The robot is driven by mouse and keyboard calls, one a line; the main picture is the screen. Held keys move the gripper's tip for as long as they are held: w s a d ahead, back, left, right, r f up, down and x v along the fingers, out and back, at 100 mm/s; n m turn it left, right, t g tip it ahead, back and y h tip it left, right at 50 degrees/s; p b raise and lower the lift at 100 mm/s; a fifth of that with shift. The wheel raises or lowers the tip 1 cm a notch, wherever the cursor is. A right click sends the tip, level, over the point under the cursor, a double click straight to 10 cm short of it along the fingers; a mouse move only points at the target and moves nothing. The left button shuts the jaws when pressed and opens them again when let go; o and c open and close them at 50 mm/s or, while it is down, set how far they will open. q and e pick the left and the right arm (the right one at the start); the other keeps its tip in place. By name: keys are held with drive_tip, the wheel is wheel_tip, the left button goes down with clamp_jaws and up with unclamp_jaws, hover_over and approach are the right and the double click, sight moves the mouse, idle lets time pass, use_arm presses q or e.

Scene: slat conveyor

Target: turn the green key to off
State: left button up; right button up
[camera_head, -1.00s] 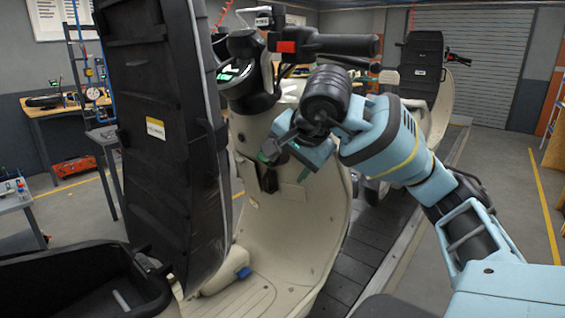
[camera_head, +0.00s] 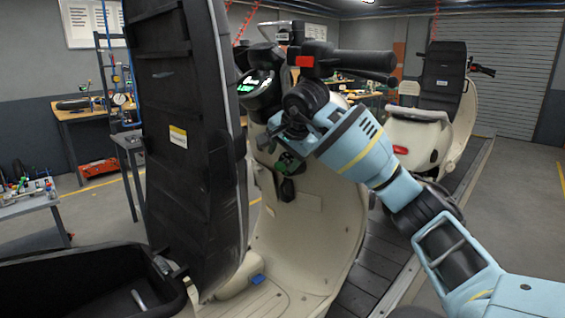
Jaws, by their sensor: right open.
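The green key (camera_head: 284,160) sits on the cream inner front panel of the scooter (camera_head: 310,215), below the handlebar. A black fob (camera_head: 287,190) hangs just under it. My right gripper (camera_head: 281,148) is open at the key, its fingers pointing down and left. The fingers and wrist partly cover the key, so I cannot tell whether they touch it or which way it is turned. My left gripper is not in view.
The scooter's raised black seat (camera_head: 190,130) stands close on the left, above an open black bin (camera_head: 80,290). The black handlebar grip (camera_head: 355,60) is just above my right wrist. A second scooter (camera_head: 440,115) stands behind on the slat conveyor (camera_head: 375,262).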

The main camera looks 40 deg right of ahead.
sight(284, 165)
drive_tip(key=shift+x, duration=1.4)
drive_tip(key=shift+f, duration=0.1)
